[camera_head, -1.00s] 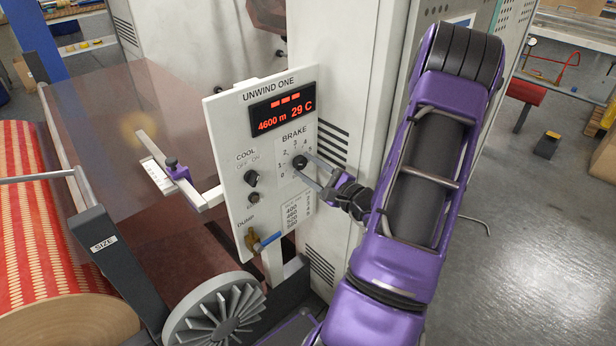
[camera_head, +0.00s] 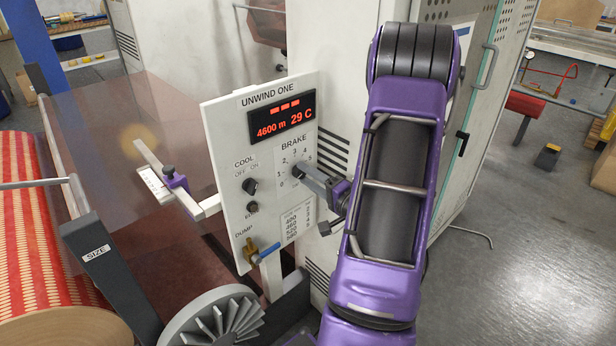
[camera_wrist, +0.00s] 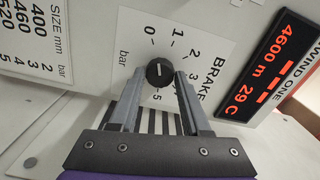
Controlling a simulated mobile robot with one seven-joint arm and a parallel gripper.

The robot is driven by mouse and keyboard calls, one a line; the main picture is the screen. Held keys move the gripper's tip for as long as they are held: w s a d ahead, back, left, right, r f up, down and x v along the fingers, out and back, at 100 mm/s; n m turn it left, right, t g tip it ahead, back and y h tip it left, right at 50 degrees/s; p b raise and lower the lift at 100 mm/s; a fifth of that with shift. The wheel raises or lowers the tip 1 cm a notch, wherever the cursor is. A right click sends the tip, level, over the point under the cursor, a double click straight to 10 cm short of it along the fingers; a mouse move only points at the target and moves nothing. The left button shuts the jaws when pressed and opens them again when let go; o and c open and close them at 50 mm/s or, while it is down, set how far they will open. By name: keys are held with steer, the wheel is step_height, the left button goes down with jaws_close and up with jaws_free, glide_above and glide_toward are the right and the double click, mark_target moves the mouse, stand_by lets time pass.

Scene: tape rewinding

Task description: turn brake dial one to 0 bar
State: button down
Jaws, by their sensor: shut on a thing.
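The brake dial (camera_wrist: 160,72) is a small round black knob on the white panel marked UNWIND ONE. Its scale runs 0 to 5 bar. In the wrist view my gripper (camera_wrist: 158,76) has one finger on each side of the knob and is shut on it. A short white mark shows on the knob, on the side facing the 0 and 1 end of the scale; the exact reading is too small to tell. In the head view my gripper (camera_head: 303,171) reaches the dial from the right and mostly hides the knob.
The red display (camera_head: 283,118) reads 4600 m and 29 C. A cool switch (camera_head: 249,186) and a dump valve with a blue handle (camera_head: 266,245) sit on the same panel (camera_head: 225,130). A grey cabinet stands behind. Open floor lies to the right.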

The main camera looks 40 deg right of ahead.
steer(key=shift+n, duration=0.8)
steer(key=shift+c, duration=1.9)
jaws_free()
steer(key=s+d, duration=0.1)
steer(key=s, duration=1.6)
steer(key=shift+s+d, duration=0.2)
